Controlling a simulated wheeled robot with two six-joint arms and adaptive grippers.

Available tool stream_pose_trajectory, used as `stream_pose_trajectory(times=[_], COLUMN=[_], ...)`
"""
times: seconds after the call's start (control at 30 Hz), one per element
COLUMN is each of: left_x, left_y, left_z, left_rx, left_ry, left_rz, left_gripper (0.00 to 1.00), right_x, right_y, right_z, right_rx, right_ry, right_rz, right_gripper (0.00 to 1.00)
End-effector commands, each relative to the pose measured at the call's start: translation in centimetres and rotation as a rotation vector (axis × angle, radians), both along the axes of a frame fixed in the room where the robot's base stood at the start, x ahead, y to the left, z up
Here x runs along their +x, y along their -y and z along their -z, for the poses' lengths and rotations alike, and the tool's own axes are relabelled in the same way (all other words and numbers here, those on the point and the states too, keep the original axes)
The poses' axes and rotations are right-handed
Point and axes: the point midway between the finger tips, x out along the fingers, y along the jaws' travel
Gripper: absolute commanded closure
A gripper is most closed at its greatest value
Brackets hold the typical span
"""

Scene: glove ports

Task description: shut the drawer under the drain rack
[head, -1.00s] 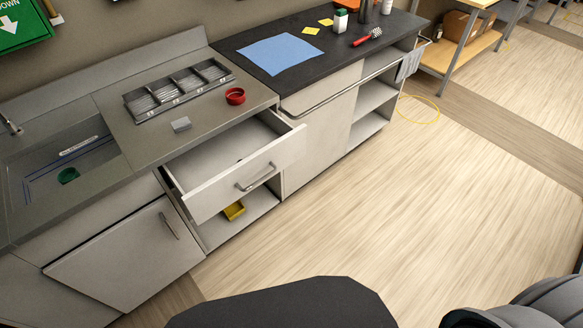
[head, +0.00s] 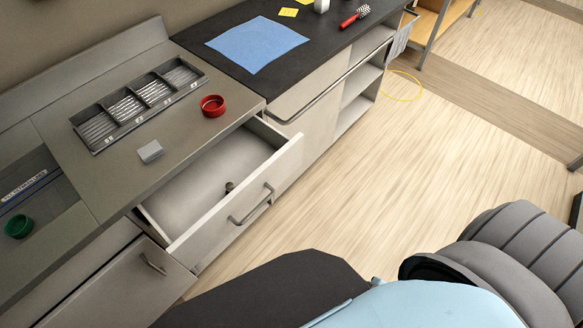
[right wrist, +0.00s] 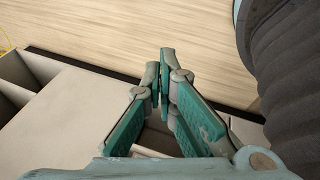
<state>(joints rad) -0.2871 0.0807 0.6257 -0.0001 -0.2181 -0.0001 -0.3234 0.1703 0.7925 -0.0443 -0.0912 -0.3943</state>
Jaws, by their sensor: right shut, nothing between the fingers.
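The drawer (head: 285,158) stands pulled open under the counter that bears the drain rack (head: 138,103). Its pale front has a grey bar handle (head: 251,207), and a small dark item (head: 229,187) lies inside. My right gripper (right wrist: 163,68) shows only in the right wrist view. Its green fingers are closed together and empty, above pale cabinet panels with the wooden floor beyond. I cannot tell how far it is from the drawer front. My left gripper is in neither current view.
A red round dish (head: 213,105) and a grey block (head: 150,151) sit on the counter near the rack. A sink with a green cup (head: 18,227) is at left. A blue cloth (head: 257,44) lies on the dark worktop.

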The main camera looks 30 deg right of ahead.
Motion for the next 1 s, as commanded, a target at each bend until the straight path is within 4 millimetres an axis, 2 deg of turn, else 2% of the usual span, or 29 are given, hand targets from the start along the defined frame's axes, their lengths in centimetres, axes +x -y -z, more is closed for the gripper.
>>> stream_pose_trajectory(times=[0.03, 0.07, 0.1, 0.17, 0.2, 0.27, 0.3, 0.4, 0.5, 0.63, 1.0], left_x=[-0.5, -0.8, -1.2, -2.0, -2.4, -2.9, -3.1, -2.9, -1.8, -0.7, -1.6], left_y=[0.0, 0.0, 0.0, 0.0, 0.0, 0.1, 0.1, 0.2, 0.2, 0.2, 0.1], left_z=[4.5, 6.1, 8.2, 11.2, 12.9, 15.1, 16.2, 17.6, 17.8, 17.8, 16.8], left_rx=[0.000, 0.000, 0.000, 0.000, 0.000, -0.001, -0.002, -0.002, -0.002, -0.002, -0.001], left_ry=[-0.008, -0.012, -0.018, -0.029, -0.036, -0.045, -0.047, -0.043, -0.024, -0.003, -0.020], left_rz=[-0.001, -0.001, 0.000, -0.001, -0.002, -0.002, -0.002, -0.002, -0.002, -0.001, -0.001], left_gripper=[0.56, 0.56, 0.56, 0.56, 0.56, 0.56, 0.56, 0.56, 0.56, 0.56, 0.56], right_x=[4.5, 7.7, 12.0, 17.5, 20.4, 23.3, 24.4, 25.5, 25.8, 27.2, 34.6], right_y=[2.5, 3.9, 5.2, 5.7, 5.3, 3.8, 2.5, -0.2, -1.5, -2.2, -4.9], right_z=[1.8, 1.0, -0.5, -3.9, -6.5, -10.4, -12.7, -17.0, -18.9, -19.4, -19.6], right_rx=[-0.125, -0.236, -0.417, -0.739, -0.972, -1.322, -1.537, -1.947, -2.122, -2.142, -2.131], right_ry=[0.110, 0.186, 0.287, 0.422, 0.496, 0.585, 0.628, 0.688, 0.703, 0.702, 0.699], right_rz=[-0.233, -0.416, -0.663, -1.015, -1.220, -1.460, -1.571, -1.708, -1.737, -1.739, -1.733], right_gripper=[1.00, 1.00, 1.00, 1.00, 1.00, 1.00, 1.00, 1.00, 1.00, 1.00, 1.00])
